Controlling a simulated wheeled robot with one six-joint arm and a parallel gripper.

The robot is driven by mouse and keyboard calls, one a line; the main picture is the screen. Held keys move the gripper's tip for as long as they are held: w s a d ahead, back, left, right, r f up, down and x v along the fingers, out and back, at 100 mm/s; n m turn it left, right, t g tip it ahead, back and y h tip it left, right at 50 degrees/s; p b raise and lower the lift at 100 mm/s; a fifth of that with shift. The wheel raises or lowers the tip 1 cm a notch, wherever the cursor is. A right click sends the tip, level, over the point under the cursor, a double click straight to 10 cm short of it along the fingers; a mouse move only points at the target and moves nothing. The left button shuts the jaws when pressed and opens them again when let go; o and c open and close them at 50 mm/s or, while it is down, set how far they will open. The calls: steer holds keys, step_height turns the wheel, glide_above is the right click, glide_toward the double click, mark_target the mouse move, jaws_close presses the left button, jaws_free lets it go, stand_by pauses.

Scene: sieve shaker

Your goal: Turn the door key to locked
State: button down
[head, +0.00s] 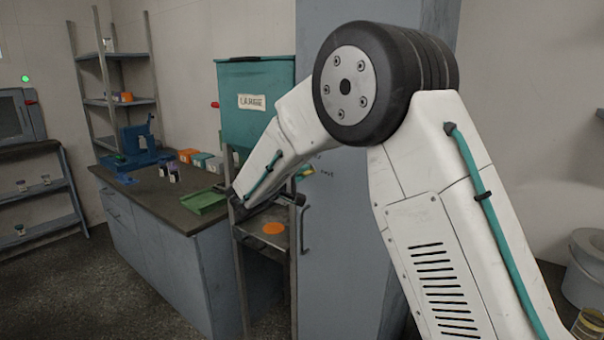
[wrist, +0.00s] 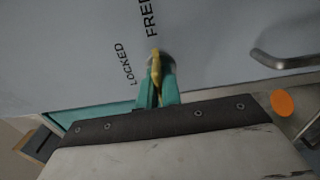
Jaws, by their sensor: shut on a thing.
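The yellow door key (wrist: 155,65) sits at a round lock on the grey door (wrist: 70,40) in the wrist view. My gripper (wrist: 157,92) has its teal fingers closed around the key. The word LOCKED (wrist: 122,64) is left of the key, and the word FREE (wrist: 150,18) is just above it. The key's visible yellow edge runs nearly upright in the picture, closer to FREE than to LOCKED. In the head view my gripper (head: 304,172) is at the grey door (head: 345,235), small and partly behind my arm.
A curved metal handle (wrist: 285,52) stands out from the door to the right of the key. In the head view a teal hopper (head: 255,130) and a stand with an orange disc (head: 273,228) are beside the door. A bench (head: 150,205) with a green tray (head: 201,200) is further left.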

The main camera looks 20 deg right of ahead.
steer(key=n, duration=0.8)
steer(key=shift+n, duration=0.3)
steer(key=n, duration=0.4)
steer(key=shift+n, duration=0.3)
steer(key=n, duration=0.4)
steer(key=shift+n, duration=0.3)
steer(key=c, duration=1.6)
jaws_free()
steer(key=v, duration=0.7)
steer(key=shift+s+a, duration=0.25)
steer(key=shift+a, duration=0.05)
